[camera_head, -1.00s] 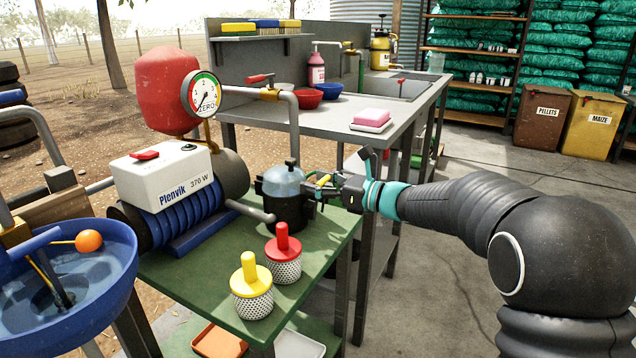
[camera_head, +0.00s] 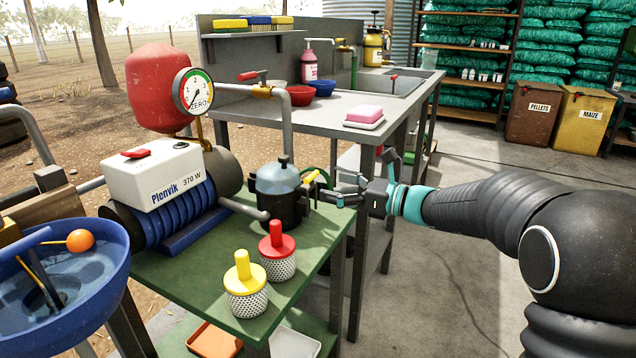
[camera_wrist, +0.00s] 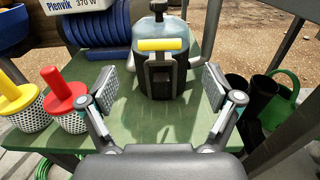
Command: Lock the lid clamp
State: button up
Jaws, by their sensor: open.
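The strainer pot (camera_head: 281,207) has a black body and a clear bluish lid (camera_head: 277,178) with a dark knob. It stands upright at the right side of the green table, beside the pump. The lid clamp, with a yellow handle bar (camera_wrist: 163,45) on a black bracket (camera_wrist: 160,78), is on the side of the pot facing my gripper; the bar lies level near the lid's rim in the wrist view. My gripper (camera_wrist: 165,90) is open and empty, its two fingers apart on either side of the clamp's line and short of it. In the head view my gripper (camera_head: 340,192) is right of the pot.
A red-knobbed strainer (camera_head: 277,252) and a yellow-knobbed strainer (camera_head: 244,287) stand at the table's front. The blue pump (camera_head: 180,210) and its pipe adjoin the pot. The grey sink bench (camera_head: 330,108) stands behind. Dark and green buckets (camera_wrist: 280,95) are on the ground at right.

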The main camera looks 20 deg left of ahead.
jog(key=d, duration=0.5)
jog(key=shift+s+d, duration=0.3)
jog(key=shift+s, duration=0.05)
jog(key=s+d+f+n+g+h, duration=0.1)
jog(key=s+d+f+n+h, duration=0.3)
jog(key=f, duration=0.3)
jog(key=s+d+f+n+g+h, duration=0.1)
jog(key=s+d+f+n+h, duration=0.25)
jog(key=s+f+n, duration=0.3)
jog(key=s+d+r+n+t+h, duration=0.2)
jog(key=s+d+n+t+h, duration=0.1)
jog(key=s+d, duration=0.7)
jog(key=s+d+r+n+t+h, duration=0.2)
jog(key=s+d+n+h, duration=0.3)
jog(key=s+d, duration=0.5)
jog(key=d+h, duration=0.2)
jog(key=d, duration=0.1)
jog(key=shift+d+r+n+t, duration=0.3)
jog(key=shift+r+n+t, duration=0.05)
jog(key=shift+r+t, duration=0.05)
